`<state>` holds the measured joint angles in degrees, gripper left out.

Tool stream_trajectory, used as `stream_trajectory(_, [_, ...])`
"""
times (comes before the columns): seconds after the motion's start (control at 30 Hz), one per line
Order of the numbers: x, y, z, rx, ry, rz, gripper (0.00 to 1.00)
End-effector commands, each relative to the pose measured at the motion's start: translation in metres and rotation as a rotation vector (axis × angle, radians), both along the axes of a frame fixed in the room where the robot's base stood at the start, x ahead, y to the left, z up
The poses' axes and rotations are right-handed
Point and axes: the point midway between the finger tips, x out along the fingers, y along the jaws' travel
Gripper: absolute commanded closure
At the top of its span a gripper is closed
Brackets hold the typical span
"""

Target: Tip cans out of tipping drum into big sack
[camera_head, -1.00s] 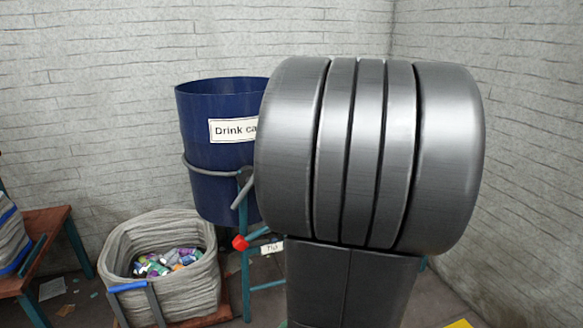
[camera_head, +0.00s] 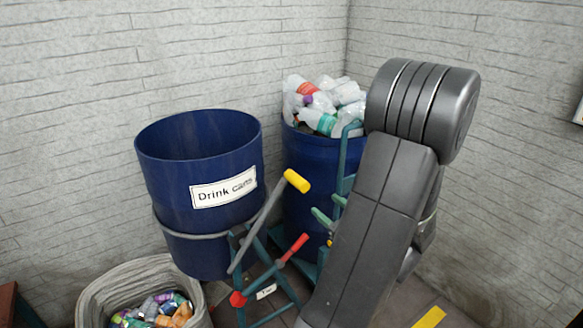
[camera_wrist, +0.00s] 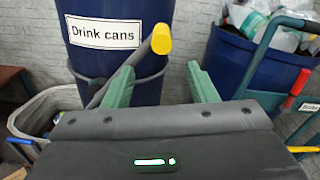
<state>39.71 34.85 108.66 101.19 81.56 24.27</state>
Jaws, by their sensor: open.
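The tipping drum (camera_head: 165,175) is dark blue, labelled "Drink cans", and stands upright in its blue-green stand; its visible inside wall is bare and its bottom is hidden. It also shows in the wrist view (camera_wrist: 85,62). Its lever has a yellow grip (camera_head: 297,181), seen near the fingers in the wrist view (camera_wrist: 162,39). A red handle (camera_head: 297,245) is lower on the stand. The big sack (camera_head: 92,305), grey, stands below the drum at lower left with several cans in it. My gripper (camera_wrist: 160,82) is open and empty, its green fingers just short of the yellow grip.
A second blue drum (camera_head: 308,160), heaped with plastic bottles (camera_head: 325,105), stands behind to the right on a blue-green hand truck (camera_head: 345,165). Grey walls close off the back and right. A yellow floor marking (camera_head: 430,318) lies at lower right.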

Motion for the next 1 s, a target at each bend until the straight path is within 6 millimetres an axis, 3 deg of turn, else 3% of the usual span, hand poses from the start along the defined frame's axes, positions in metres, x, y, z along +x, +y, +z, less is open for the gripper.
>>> stream_trajectory(0.27, [0.021,0.014,0.001,0.007,-0.001,-0.002,0.48])
stream_trajectory(0.8, [0.099,0.070,0.001,0.005,-0.001,-0.003,0.48])
stream_trajectory(1.0, [0.111,0.079,0.001,0.005,-0.002,-0.005,0.48])
